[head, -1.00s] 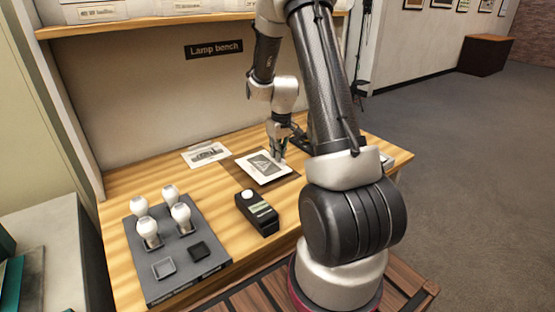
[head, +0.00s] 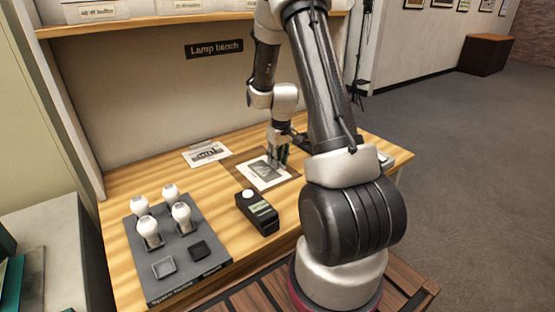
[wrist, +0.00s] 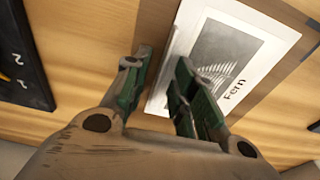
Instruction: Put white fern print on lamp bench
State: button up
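The white fern print (head: 258,177), a white card with a grey picture, lies flat on the lamp bench (head: 345,185), overlapping a darker brown patch. In the wrist view the print (wrist: 258,43) shows the word "Fern". My gripper (head: 278,164) is low at the print's right part in the head view, hiding some of it. In the wrist view my gripper's fingers (wrist: 163,65) are apart, one over the print and one beyond its edge, with nothing clamped between them. The sign "Lamp bench" (head: 214,49) is on the back panel.
Another printed sheet (head: 207,154) lies behind and left of the print. A black handheld device (head: 257,212) lies in front. A grey tray (head: 178,280) with several white bulbs stands at the left. A black panel with numbers (wrist: 22,60) shows in the wrist view.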

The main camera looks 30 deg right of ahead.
notch_tip(320, 180, up, 12)
jog(key=s+f, duration=0.1)
jog(key=s+a+r+t, duration=0.1)
jog(key=s+a+r, duration=0.2)
jog(key=s+r, duration=0.3)
jog(key=s+a+r, duration=0.4)
jog(key=r, duration=0.3)
jog(key=s+a+r+t, duration=0.1)
jog(key=s+a+r, duration=0.1)
jog(key=s, duration=0.6)
jog(key=s+a+r, duration=0.2)
jog(key=s, duration=0.6)
jog(key=shift+a+r+t, duration=0.25)
jog(key=shift+a+t, duration=0.15)
